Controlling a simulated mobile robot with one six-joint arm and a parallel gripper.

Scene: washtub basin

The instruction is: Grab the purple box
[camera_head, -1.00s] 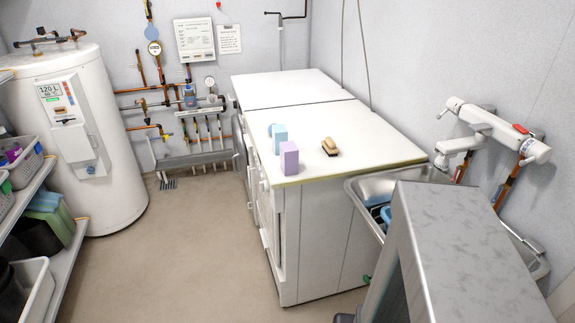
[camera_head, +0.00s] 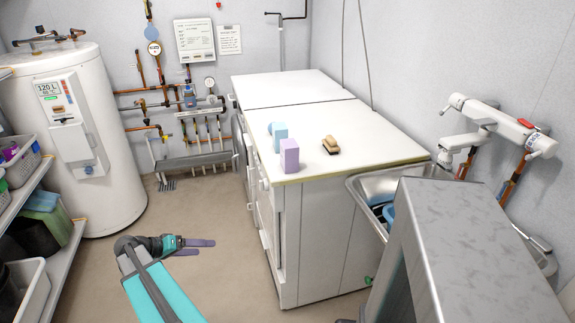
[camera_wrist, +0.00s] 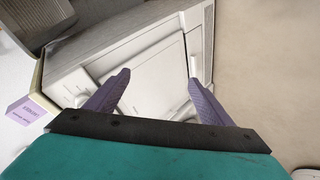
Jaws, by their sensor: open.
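The purple box (camera_head: 289,156) stands upright on the white counter top, close to its front left edge, in the head view. It also shows at the left edge of the wrist view (camera_wrist: 26,110), outside the jaws. My gripper (camera_head: 205,243) is out over the floor, left of the counter and lower than its top, apart from the box. In the wrist view its two purple fingers (camera_wrist: 160,80) are spread with nothing between them. The white appliance front lies beyond them.
A light blue box (camera_head: 280,137) stands just behind the purple box, and a brush (camera_head: 330,146) lies to its right. The counter top (camera_head: 370,150) is otherwise mostly clear. A metal basin (camera_head: 365,187) adjoins it on the right. A shelf with baskets (camera_head: 20,168) stands at far left.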

